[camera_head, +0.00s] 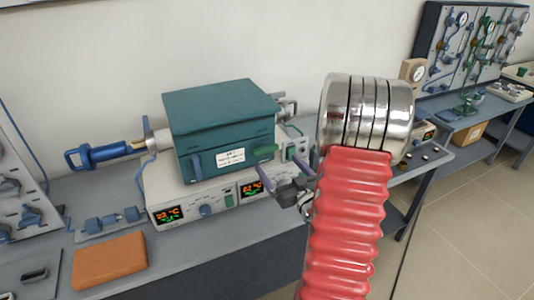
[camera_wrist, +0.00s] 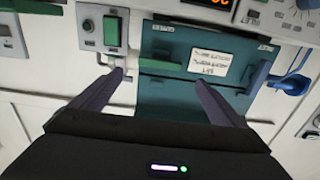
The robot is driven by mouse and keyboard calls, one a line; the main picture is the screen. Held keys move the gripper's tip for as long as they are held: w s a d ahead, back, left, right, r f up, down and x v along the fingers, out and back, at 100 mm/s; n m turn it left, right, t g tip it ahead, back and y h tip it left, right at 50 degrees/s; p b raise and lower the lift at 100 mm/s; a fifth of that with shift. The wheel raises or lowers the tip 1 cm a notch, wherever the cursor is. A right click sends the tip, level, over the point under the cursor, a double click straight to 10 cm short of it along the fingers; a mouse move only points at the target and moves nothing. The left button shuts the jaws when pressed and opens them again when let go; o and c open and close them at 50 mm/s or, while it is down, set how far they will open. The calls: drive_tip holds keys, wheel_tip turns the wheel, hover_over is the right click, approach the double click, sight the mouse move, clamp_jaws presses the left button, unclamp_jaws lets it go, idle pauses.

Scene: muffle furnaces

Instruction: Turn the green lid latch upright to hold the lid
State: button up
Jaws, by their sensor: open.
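The teal furnace box (camera_head: 205,138) stands on a light-coloured base unit, with its lid (camera_head: 220,100) lying closed on top. The green lid latch (camera_head: 266,152) lies roughly horizontal at the front right of the box, right of the white label (camera_head: 230,158). The wrist view, which looks upside down, shows the latch (camera_wrist: 160,67) as a horizontal green bar on the teal front (camera_wrist: 180,95). My gripper (camera_head: 277,164) is open and empty in front of the box's right side. In the wrist view my gripper (camera_wrist: 160,80) has its two fingers spread on either side of the latch, apparently short of it.
The base has lit displays (camera_head: 168,214) and a green switch (camera_wrist: 111,32) close beside the latch. A blue-handled tube (camera_head: 105,153) sticks out left of the box. An orange block (camera_head: 110,260) lies on the bench at front left. My arm covers the bench to the right.

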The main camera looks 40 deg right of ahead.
sight(267, 151)
drive_tip(key=x, duration=0.9)
drive_tip(key=shift+c, duration=0.2)
drive_tip(key=c, duration=0.9)
drive_tip(key=shift+a, duration=0.3)
drive_tip(key=shift+c, duration=0.5)
drive_tip(key=shift+d, duration=0.2)
